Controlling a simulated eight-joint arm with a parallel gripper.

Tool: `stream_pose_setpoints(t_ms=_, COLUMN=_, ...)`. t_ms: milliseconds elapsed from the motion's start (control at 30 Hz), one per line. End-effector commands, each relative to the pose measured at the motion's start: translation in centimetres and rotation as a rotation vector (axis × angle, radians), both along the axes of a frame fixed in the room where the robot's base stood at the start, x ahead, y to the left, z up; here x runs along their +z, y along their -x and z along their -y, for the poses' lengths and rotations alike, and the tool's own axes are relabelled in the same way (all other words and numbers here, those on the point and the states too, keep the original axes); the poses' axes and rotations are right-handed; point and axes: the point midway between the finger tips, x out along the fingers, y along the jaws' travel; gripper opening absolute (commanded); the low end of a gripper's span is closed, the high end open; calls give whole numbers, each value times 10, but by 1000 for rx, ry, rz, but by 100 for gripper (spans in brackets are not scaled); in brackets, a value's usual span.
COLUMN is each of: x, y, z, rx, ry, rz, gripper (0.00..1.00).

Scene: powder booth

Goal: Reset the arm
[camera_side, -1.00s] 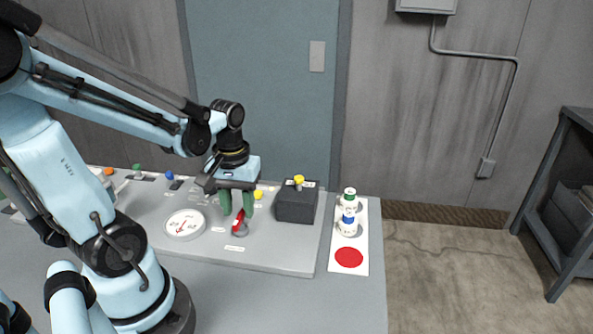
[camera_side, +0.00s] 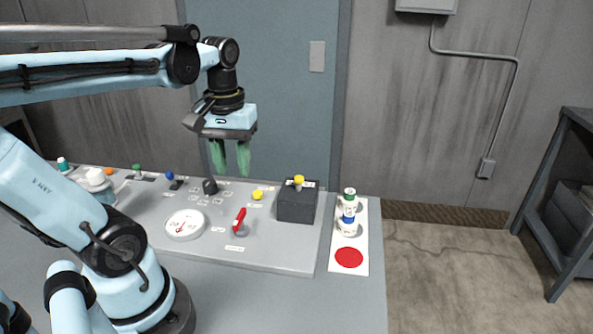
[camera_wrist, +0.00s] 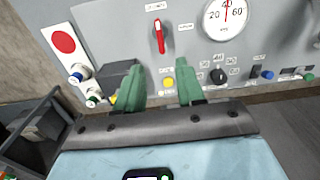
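My gripper (camera_side: 230,158) hangs in the air above the panel with its two green fingers pointing down. The fingers are apart with nothing between them. In the wrist view my gripper (camera_wrist: 160,85) also shows open and empty. The red-handled lever (camera_side: 239,219) stands on the panel below and is clear of the fingers. It also shows in the wrist view (camera_wrist: 159,38). The grey panel (camera_side: 270,260) lies on the bench under the arm.
A round gauge (camera_side: 185,224), yellow button (camera_side: 257,195), black knob (camera_side: 210,186) and blue-tipped switch (camera_side: 170,177) are on the panel. A dark box (camera_side: 297,206) with a yellow knob stands right. Bottles (camera_side: 348,218) stand on a white strip with a red disc (camera_side: 349,257).

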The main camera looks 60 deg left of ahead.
Motion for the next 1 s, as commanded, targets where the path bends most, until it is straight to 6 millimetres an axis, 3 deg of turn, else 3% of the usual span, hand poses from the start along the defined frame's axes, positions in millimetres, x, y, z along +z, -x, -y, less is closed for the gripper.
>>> stream_pose_setpoints(t_ms=367, x=-3, y=-4, z=5, rx=-45, ry=-12, rz=28, gripper=38)
stream_pose_setpoints(t_ms=733, x=-33, y=-52, z=86, rx=-662, ry=-205, rz=484, gripper=38)
stream_pose_setpoints(t_ms=833, x=-35, y=-57, z=99, rx=-749, ry=-236, rz=558, gripper=38)
stream_pose_setpoints(t_ms=1000, x=-34, y=-60, z=104, rx=-782, ry=-251, rz=589, gripper=38)
